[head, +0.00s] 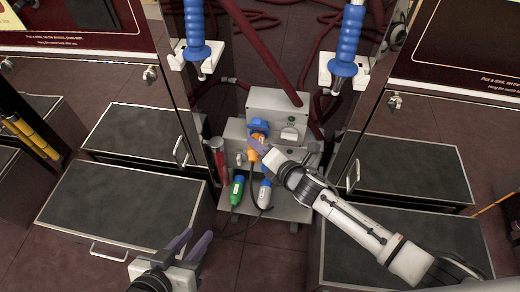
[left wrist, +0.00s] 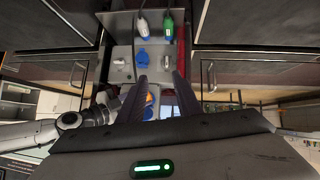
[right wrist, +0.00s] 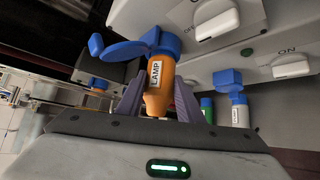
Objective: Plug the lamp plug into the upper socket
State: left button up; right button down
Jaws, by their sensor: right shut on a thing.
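The orange lamp plug (right wrist: 157,90), labelled LAMP, is upright between the fingers of my right gripper (head: 260,150), which is shut on it. Its top meets the underside of the blue upper socket (right wrist: 168,43), whose lid (right wrist: 96,45) is swung open; how deep it sits is hidden. The upper socket (head: 258,126) is on the upper grey box (head: 275,100). A second blue socket (right wrist: 228,78) is on the lower box, with a white plug (right wrist: 240,113) below it; whether they join I cannot tell. My left gripper (head: 190,245) is open and empty, low and left.
A green plug (head: 237,188) stands beside the white plug near the shelf (head: 290,210). A red cylinder (head: 218,160) is left of the boxes. Rotary switches (head: 290,133) are right of the sockets. Blue-handled nozzles (head: 196,25) hang on both sides. Dark-topped steps (head: 125,205) flank the space.

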jog(key=c, duration=1.2)
grip_release()
jog(key=shift+o, duration=0.2)
pick_arm(q)
notch_tip(320, 180, up, 9)
jog(key=a+p, duration=0.1)
jog(key=p, duration=1.4)
jog(key=shift+a+f+m+g+y+p, duration=0.2)
jog(key=shift+a+m+g+y+p, duration=0.05)
jog(key=shift+m+g+y+p, duration=0.15)
pick_arm(e)
jog(key=s+d+r+m+g+h, duration=0.1)
jog(key=s+d+r+m, duration=0.2)
jog(key=s+m, duration=0.6)
jog(key=s+d+r+m+g+h, duration=0.1)
jog(key=s+d+r+m, duration=0.3)
jog(key=s+m, duration=0.5)
jog(key=s+d+r+m+h, duration=0.1)
jog(key=s+d+r+m, duration=0.2)
jog(key=s+d+m, duration=0.4)
jog(key=shift+s+r+m+g+h, duration=0.35)
jog(key=shift+s+m+g+h, duration=0.05)
jog(key=shift+s+m, duration=0.65)
